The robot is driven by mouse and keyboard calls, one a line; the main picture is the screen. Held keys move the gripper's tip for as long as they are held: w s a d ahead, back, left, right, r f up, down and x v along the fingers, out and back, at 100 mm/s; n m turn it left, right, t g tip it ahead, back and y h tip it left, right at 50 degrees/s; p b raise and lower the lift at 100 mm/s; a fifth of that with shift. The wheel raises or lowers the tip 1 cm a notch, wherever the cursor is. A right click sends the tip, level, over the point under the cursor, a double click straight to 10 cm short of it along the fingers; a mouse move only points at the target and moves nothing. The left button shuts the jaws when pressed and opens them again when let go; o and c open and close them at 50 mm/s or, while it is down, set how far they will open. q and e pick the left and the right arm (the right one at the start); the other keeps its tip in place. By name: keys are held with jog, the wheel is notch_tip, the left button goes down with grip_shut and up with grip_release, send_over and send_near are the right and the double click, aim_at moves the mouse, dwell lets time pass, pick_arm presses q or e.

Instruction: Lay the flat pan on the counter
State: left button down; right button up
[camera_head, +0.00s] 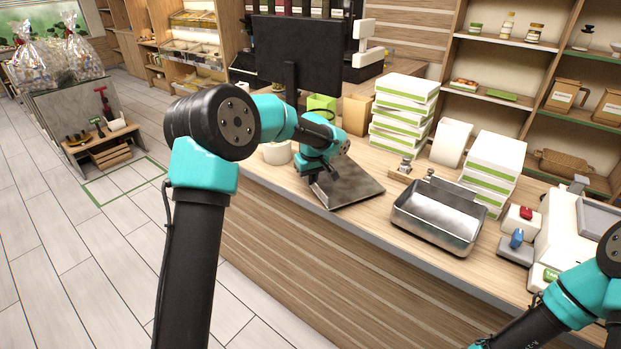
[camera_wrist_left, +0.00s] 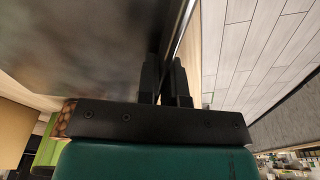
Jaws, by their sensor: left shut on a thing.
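The flat pan (camera_head: 352,187) is a thin dark grey metal sheet at the counter's front edge in the head view. My left gripper (camera_head: 322,176) is shut on the pan's near left edge. In the left wrist view, the fingers (camera_wrist_left: 166,82) close on the pan's rim, and the pan's grey face (camera_wrist_left: 85,45) fills the upper left. The pan lies low over the wooden counter (camera_head: 285,182); I cannot tell whether all of it touches the top. My right arm enters at the lower right of the head view, and its gripper is out of frame.
A deep metal tray (camera_head: 440,215) stands to the right of the pan. Red and blue small items (camera_head: 517,238) sit at the right.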

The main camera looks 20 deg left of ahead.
pick_arm(q)
jog(key=shift+f, duration=0.1)
jog(key=c, duration=1.1)
grip_release()
jog(key=o, duration=1.1)
jog(key=shift+s+d+r, duration=0.1)
jog(key=shift+s+r, duration=0.05)
jog(key=shift+r, duration=1.35)
jog(key=shift+s+d+r, duration=0.1)
jog(key=shift+d+r, duration=0.05)
jog(key=shift+r, duration=1.3)
jog(key=shift+s+d+r, duration=0.1)
jog(key=shift+s+r, duration=0.05)
jog(key=shift+r, duration=1.35)
notch_tip(320, 180, up, 17)
jog(key=s+d, duration=0.1)
jog(key=shift+s+d+r, duration=0.15)
jog(key=shift+s+d, duration=0.1)
jog(key=shift+d, duration=0.05)
